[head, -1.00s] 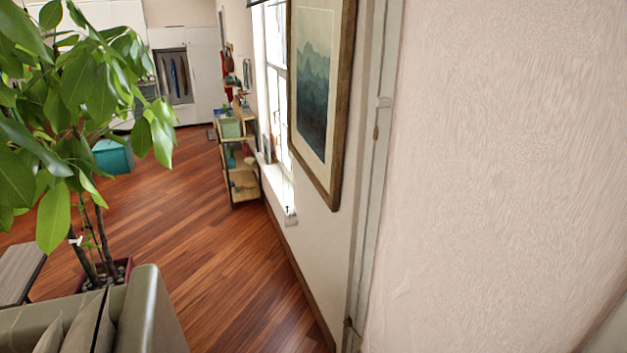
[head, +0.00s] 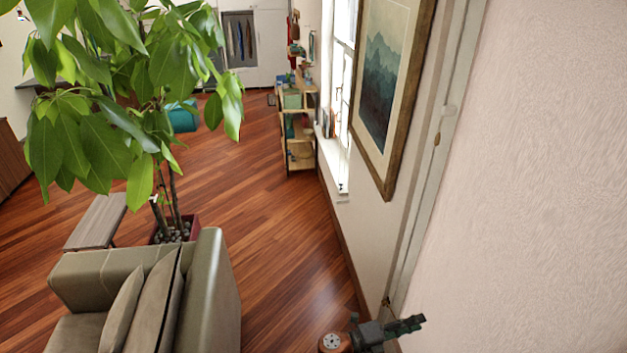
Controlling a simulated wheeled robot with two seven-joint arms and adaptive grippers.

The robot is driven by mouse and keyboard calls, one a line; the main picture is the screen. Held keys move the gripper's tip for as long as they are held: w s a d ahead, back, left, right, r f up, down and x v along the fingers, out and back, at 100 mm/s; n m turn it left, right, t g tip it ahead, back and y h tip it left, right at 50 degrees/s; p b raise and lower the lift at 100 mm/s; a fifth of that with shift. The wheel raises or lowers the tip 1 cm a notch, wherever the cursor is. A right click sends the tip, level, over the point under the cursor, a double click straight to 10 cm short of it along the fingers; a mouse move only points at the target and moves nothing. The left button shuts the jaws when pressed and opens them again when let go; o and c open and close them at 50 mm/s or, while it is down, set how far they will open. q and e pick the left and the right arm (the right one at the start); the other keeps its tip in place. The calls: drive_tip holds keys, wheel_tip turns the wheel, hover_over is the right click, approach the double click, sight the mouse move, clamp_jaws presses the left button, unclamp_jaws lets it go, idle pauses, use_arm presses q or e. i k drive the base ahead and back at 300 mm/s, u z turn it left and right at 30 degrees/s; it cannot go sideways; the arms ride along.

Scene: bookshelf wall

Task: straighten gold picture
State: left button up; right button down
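A framed picture (head: 388,85) hangs on the wall right of the window, seen at a steep angle. It has a brown-gold wooden frame, a pale mat and a print of blue-green misty mountains. Its top is cut off by the view's upper edge, and I cannot tell how far it is tilted. My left gripper (head: 412,325) shows at the bottom edge, well below the picture and apart from it. Its dark fingers point right; whether they are open or shut is unclear. My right gripper is out of view.
A pale wall (head: 540,180) fills the right side, beside a white door frame (head: 437,145). A grey-green sofa (head: 215,290), a leafy potted plant (head: 100,130) and a low table (head: 95,222) stand left. A shelf (head: 300,145) stands by the window. Wood floor (head: 285,260) between is clear.

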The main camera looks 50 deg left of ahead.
sight(391, 40)
drive_tip(key=u, duration=2.1)
drive_tip(key=i, duration=2.6)
drive_tip(key=z, duration=2.3)
